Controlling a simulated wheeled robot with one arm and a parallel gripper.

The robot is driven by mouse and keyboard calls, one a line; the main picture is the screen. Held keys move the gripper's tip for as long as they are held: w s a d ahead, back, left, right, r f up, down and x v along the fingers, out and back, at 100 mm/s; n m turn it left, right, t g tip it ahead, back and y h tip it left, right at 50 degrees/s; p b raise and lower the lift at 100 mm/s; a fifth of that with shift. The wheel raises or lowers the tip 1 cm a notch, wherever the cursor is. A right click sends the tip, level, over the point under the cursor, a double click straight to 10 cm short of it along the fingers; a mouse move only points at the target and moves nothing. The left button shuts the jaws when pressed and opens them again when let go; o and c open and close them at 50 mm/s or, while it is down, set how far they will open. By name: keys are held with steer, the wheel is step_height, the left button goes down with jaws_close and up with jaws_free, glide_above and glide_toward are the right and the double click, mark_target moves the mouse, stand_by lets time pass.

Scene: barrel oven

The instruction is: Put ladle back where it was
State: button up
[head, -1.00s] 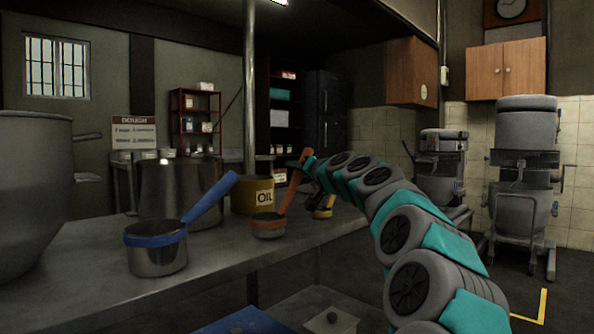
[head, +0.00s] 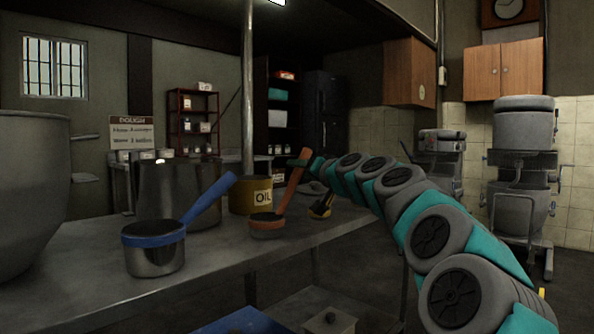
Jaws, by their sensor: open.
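A ladle with a blue handle (head: 208,200) and metal cup stands on the metal counter (head: 75,290). A smaller ladle with an orange handle (head: 293,183) stands to its right, its cup on the counter and its handle slanting up to the right. A yellow-and-black ladle (head: 322,207) is farther right, partly hidden. My gripper (head: 314,166) is at the far end of my teal and grey arm, by the top of the orange handle. It is small here and its fingers are hard to make out. It appears open; I cannot tell whether it touches the handle.
A yellow oil tin (head: 245,196) and a large steel pot (head: 172,178) stand close behind the ladles. A big grey bowl (head: 28,190) fills the left edge. A metal post (head: 248,90) rises behind the counter. Mixers (head: 524,160) stand at the right.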

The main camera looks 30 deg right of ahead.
steer(key=s, duration=0.8)
steer(key=shift+d, duration=0.15)
steer(key=shift+r, duration=0.1)
